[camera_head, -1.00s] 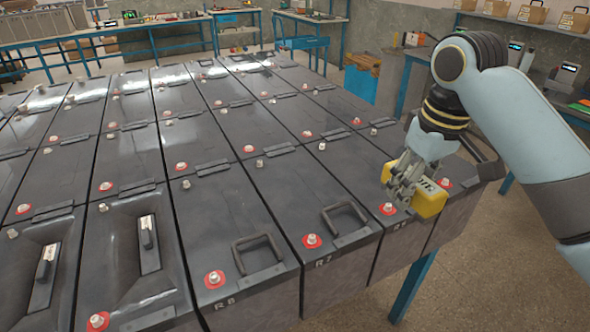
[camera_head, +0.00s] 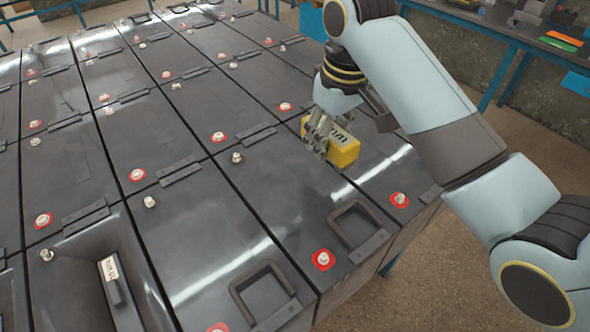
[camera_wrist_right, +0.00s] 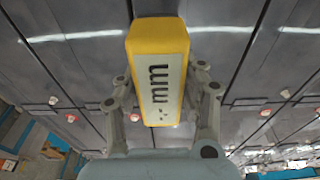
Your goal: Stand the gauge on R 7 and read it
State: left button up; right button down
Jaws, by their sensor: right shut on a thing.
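The gauge (camera_head: 342,150) is a yellow block with a pale face marked "mm". My right gripper (camera_head: 318,140) is shut on it and holds it above the battery tops. In the right wrist view, the gauge (camera_wrist_right: 160,75) sits between the two fingers with its "mm" face toward the camera. The battery that carried the R 7 label in the earlier view (camera_head: 285,190) has a red-ringed terminal and a black handle at its front. Its label is not readable now. The gauge appears behind that handle; I cannot tell the height of the gap. My left gripper is out of view.
Rows of dark batteries fill the bench, with raised terminals (camera_head: 219,137) and black handles (camera_head: 265,290). Open floor (camera_head: 440,275) lies to the right; a workbench (camera_head: 540,40) stands at the back right.

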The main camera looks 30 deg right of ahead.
send_over(296, 187)
jog(key=f, duration=0.2)
jog(key=f+p, duration=0.1)
jog(key=shift+s+d, duration=0.25)
jog(key=shift+a+f, duration=0.3)
jog(key=shift+f, duration=0.15)
notch_tip(296, 187, down, 3)
jog(key=shift+r+p, duration=0.2)
jog(key=shift+p, duration=0.1)
jog(key=shift+f, duration=0.6)
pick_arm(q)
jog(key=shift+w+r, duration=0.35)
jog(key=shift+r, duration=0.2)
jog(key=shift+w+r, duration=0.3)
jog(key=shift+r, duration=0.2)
pick_arm(e)
jog(key=c, duration=0.8)
grip_release()
jog(key=shift+o, duration=0.2)
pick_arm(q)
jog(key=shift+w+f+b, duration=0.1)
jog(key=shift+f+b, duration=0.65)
pick_arm(e)
notch_tip(296, 187, up, 12)
jog(key=s, duration=0.1)
jog(key=shift+s, duration=0.2)
jog(key=shift+s+d, duration=0.1)
